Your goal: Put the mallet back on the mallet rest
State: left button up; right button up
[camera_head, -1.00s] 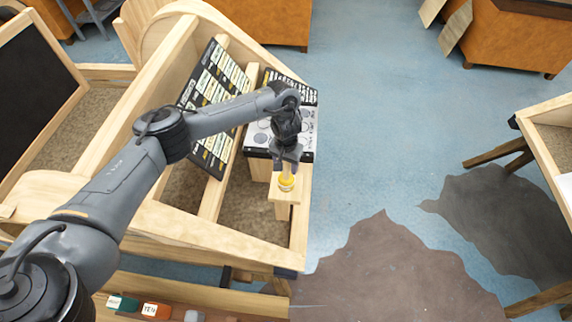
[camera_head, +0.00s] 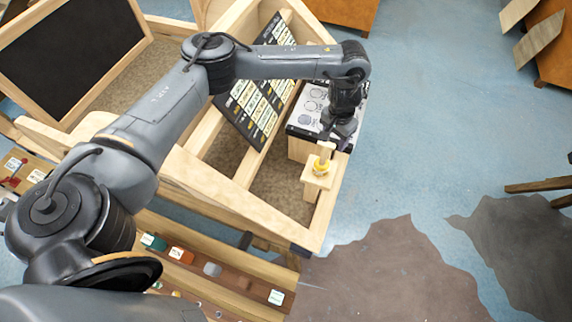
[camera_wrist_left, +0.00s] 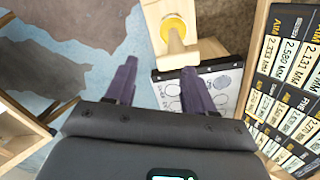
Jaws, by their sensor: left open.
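The mallet, with a yellow head (camera_head: 320,167) and a pale wooden handle, stands on the mallet rest with its handle up. The mallet rest (camera_head: 309,175) is a small pale wooden platform on a post at the frame's edge. In the left wrist view the mallet (camera_wrist_left: 174,28) and the mallet rest (camera_wrist_left: 152,13) show at the top. My left gripper (camera_head: 336,140) is open and empty, just beyond the handle's top. In the left wrist view its fingers (camera_wrist_left: 157,82) are spread, with the handle outside them. My right gripper is not in view.
A white panel with round marks (camera_head: 310,105) lies just behind the mallet rest. A dark board of number labels (camera_head: 258,102) leans to the left. A wooden shelf (camera_head: 228,285) with small coloured blocks is in front. Open blue floor (camera_head: 430,110) lies to the right.

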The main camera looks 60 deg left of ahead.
pick_arm(q)
jog(key=s+d+f+m+t+h, duration=0.1)
jog(key=s+d+f+m, duration=0.15)
jog(key=d, duration=0.55)
jog(key=s+d+f+m+h, duration=0.1)
jog(key=d+f+m+h, duration=0.15)
jog(key=d, duration=0.45)
jog(key=s+d+f+m+t, duration=0.1)
jog(key=d+f+m, duration=0.2)
jog(key=d, duration=0.5)
jog(key=s+d+r+m+t+h, duration=0.1)
jog(key=s+d+r+t+h, duration=0.15)
jog(key=d, duration=0.35)
jog(key=s+d+r+t+h, duration=0.1)
jog(key=s+d+r, duration=0.15)
jog(key=d, duration=0.35)
jog(key=s+a+f+n+g+y, duration=0.1)
jog(key=s+a+n+y, duration=0.1)
jog(key=s+a, duration=0.7)
jog(key=s+a+f+n+g+y, duration=0.1)
jog(key=s+a+n+y, duration=0.2)
jog(key=s+a, duration=0.6)
jog(key=a+y, duration=0.2)
jog(key=a, duration=0.5)
